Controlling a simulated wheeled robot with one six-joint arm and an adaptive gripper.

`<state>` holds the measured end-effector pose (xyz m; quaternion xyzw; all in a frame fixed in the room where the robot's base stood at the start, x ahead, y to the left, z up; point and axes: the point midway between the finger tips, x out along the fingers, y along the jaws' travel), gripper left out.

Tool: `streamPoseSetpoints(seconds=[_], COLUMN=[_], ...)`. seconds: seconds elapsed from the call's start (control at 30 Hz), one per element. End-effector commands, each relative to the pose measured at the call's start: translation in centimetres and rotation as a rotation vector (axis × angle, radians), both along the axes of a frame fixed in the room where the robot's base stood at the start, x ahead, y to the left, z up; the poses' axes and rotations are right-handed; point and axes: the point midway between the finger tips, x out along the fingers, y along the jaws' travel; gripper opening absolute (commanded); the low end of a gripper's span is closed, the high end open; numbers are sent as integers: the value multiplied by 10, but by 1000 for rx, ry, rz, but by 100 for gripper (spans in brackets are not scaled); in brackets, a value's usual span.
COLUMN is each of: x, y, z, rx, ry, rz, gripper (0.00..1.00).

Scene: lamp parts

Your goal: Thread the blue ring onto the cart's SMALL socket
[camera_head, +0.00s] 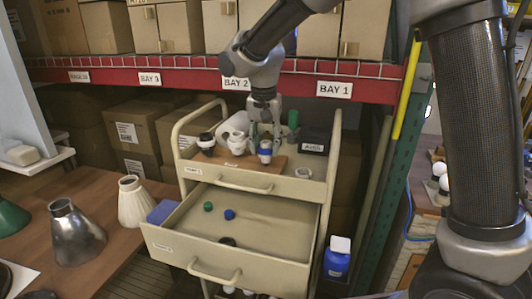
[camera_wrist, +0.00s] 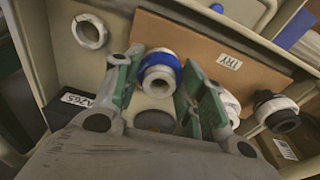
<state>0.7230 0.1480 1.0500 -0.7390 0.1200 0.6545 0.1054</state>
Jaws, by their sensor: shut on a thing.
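The blue ring (camera_head: 265,152) is between the fingertips of my gripper (camera_head: 265,141) at the right end of a brown board on the cart's top tray. In the wrist view the blue ring (camera_wrist: 174,63) surrounds a pale socket (camera_wrist: 158,80) with a round hole. My gripper (camera_wrist: 160,72) has its green-padded fingers on both sides of the ring, shut on it. Whether the ring is fully seated is hidden. A white socket (camera_head: 237,143) and a black-and-white socket (camera_head: 206,141) stand left of it on the board (camera_head: 225,158).
A pale ring (camera_wrist: 90,31) lies loose on the tray. A dark box (camera_head: 313,140) and a green bottle (camera_head: 293,118) stand right of the board. The cart's open drawer (camera_head: 265,215) holds small green and blue pieces. Lamp shades (camera_head: 76,238) stand on the left table.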

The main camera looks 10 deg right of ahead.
Motion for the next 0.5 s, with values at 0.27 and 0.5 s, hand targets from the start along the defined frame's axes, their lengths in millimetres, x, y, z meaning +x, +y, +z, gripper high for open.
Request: streamPoseSetpoints(seconds=[0.27,0.5], x=[-3,-3], y=[-1,-1], z=[-5,-5], rx=[-5,-6], ry=[12,12], rz=[-106,-188], gripper=[8,8])
